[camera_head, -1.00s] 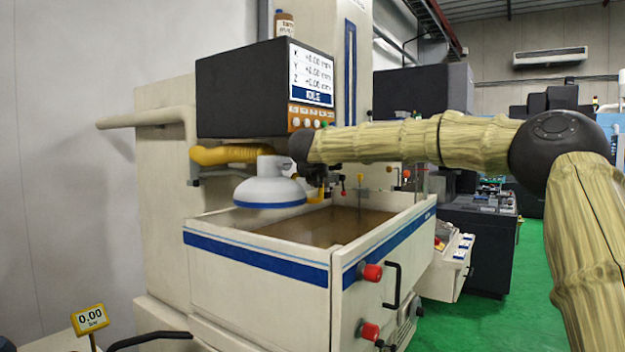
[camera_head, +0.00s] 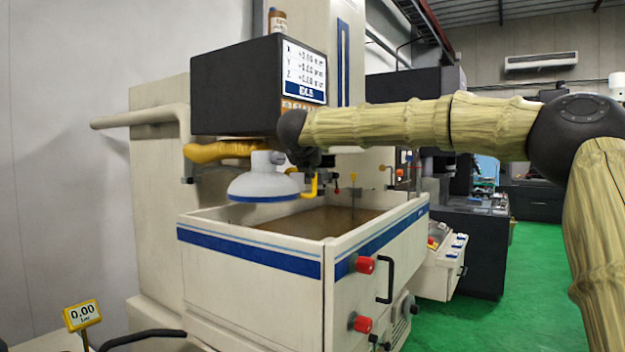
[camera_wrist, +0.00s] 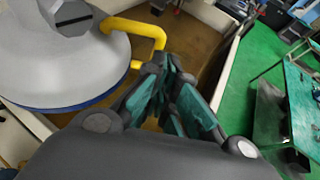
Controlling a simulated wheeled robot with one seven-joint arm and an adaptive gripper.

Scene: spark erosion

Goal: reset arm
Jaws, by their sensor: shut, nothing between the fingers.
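My arm reaches from the right across the machine's open tank (camera_head: 250,252) in the head view. My gripper (camera_head: 308,160) hangs at the arm's end, beside the white dome-shaped hood (camera_head: 262,187) and below the dark control box. In the wrist view my gripper (camera_wrist: 172,75) shows dark fingers with teal pads, shut and empty. The hood (camera_wrist: 60,60) is to its left there, and a yellow bent handle (camera_wrist: 150,35) is just beyond the fingertips. I cannot tell whether the fingers touch the handle.
The control box (camera_head: 235,90) with its display overhangs the tank. A yellow hose (camera_head: 220,151) runs to the hood. Red knobs (camera_head: 364,265) and a black handle (camera_head: 387,280) stick out of the tank front. Green floor (camera_head: 520,270) is open at right.

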